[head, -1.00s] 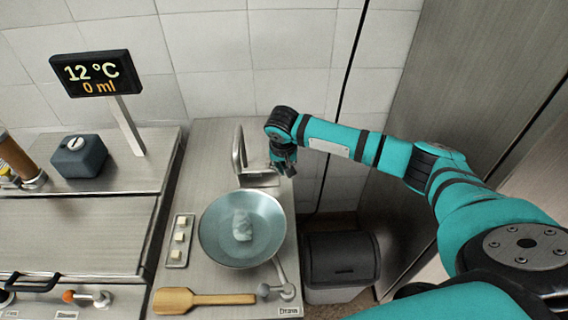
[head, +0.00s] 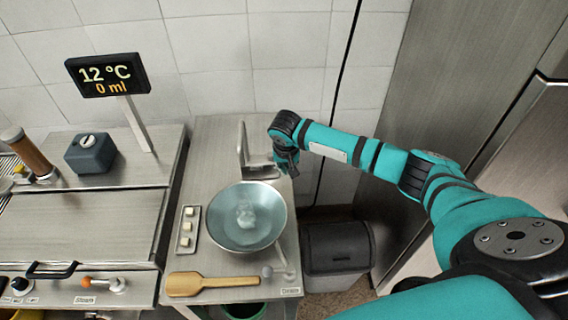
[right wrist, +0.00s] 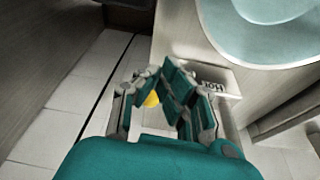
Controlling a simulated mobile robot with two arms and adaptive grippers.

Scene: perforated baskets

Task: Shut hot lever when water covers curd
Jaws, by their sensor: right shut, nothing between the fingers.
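A round steel bowl (head: 216,237) holds bluish water with a pale curd lump (head: 246,214) in its middle. I cannot tell whether the water fully covers the curd. A faucet (head: 243,148) stands behind the bowl. My right gripper (head: 289,168) is beside the faucet base, behind and right of the bowl. In the right wrist view its fingers (right wrist: 152,78) are shut and empty. The hot lever cannot be made out clearly; the gripper hides that area. My left gripper is not in view.
A display (head: 107,75) reads 12 °C and 0 ml. A tray of white cubes (head: 189,241) and a wooden paddle (head: 212,283) lie near the bowl. A drain lever (head: 284,271) is at the front right. A grey bin (head: 340,250) stands right of the counter.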

